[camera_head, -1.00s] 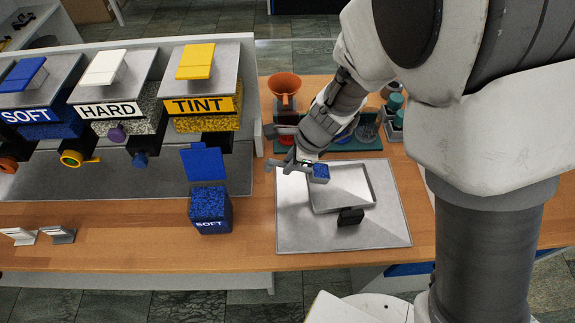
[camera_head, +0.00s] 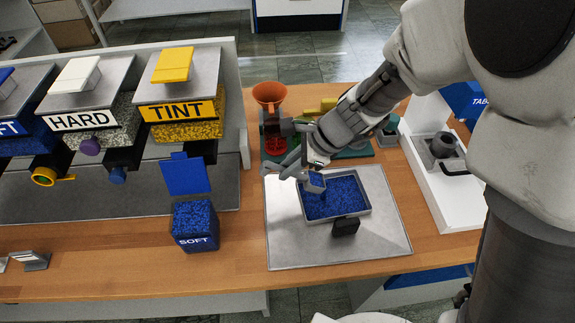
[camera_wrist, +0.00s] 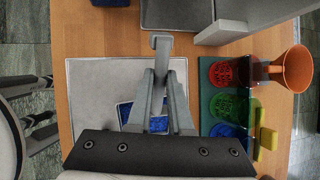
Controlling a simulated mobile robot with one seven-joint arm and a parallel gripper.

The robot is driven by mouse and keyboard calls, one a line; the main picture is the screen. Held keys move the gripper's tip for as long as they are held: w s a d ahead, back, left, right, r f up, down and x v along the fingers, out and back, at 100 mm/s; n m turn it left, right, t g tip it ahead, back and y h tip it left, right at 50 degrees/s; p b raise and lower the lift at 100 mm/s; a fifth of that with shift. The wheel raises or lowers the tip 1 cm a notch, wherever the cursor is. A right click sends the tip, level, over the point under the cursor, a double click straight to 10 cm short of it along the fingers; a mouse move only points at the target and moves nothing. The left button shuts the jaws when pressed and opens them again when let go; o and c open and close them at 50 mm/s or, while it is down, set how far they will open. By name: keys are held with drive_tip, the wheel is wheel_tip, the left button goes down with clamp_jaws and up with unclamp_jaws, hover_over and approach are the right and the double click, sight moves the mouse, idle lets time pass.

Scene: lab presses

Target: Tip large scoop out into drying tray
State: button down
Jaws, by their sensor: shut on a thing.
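The drying tray (camera_head: 320,222) is a shallow grey tray on a pale sheet. Blue granules (camera_head: 338,197) cover its floor. My gripper (camera_head: 301,171) is at the tray's back-left corner, shut on the large scoop (camera_head: 316,184), a small grey box-shaped scoop. The scoop is tilted over the tray's left side, with blue at its mouth. In the wrist view, my gripper (camera_wrist: 165,75) points up the picture with a grey bar at its tips. The tray's blue contents (camera_wrist: 158,123) show partly there, and the fingers hide the rest.
The SOFT, HARD and TINT dispensers (camera_head: 183,112) are further left. An orange funnel (camera_head: 269,95) and green rack stand behind. A white unit (camera_head: 440,190) is at the right.

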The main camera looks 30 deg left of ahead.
sight(307, 177)
drive_tip(key=shift+w+d+r+g+y+b, duration=0.15)
drive_tip(key=shift+w+d+g+y+b, duration=0.2)
drive_tip(key=shift+d+y+b, duration=0.45)
drive_tip(key=shift+w+d+r+g+y+b, duration=0.1)
drive_tip(key=shift+w+d+g+y+b, duration=0.25)
drive_tip(key=shift+b, duration=0.75)
drive_tip(key=shift+w+d+r+g+y+b, duration=0.2)
drive_tip(key=shift+w+d+y+b, duration=0.35)
drive_tip(key=shift+b, duration=0.4)
drive_tip(key=shift+w+d+r+m+g+y+b, duration=0.1)
drive_tip(key=shift+w+d+m+g+y+b, duration=0.2)
drive_tip(key=shift+d+y+b, duration=0.35)
drive_tip(key=shift+w+d+m+g+y+b, duration=0.1)
drive_tip(key=shift+w+d+g+y+b, duration=0.1)
drive_tip(key=shift+w+d+y+b, duration=0.3)
drive_tip(key=w+d+m+g+y+b, duration=0.1)
drive_tip(key=w+d+g+y+b, duration=0.1)
drive_tip(key=d+y, duration=0.5)
drive_tip(key=shift+w+d+f+m+g+y, duration=0.3)
drive_tip(key=shift+w+g, duration=0.4)
drive_tip(key=shift+w, duration=0.3)
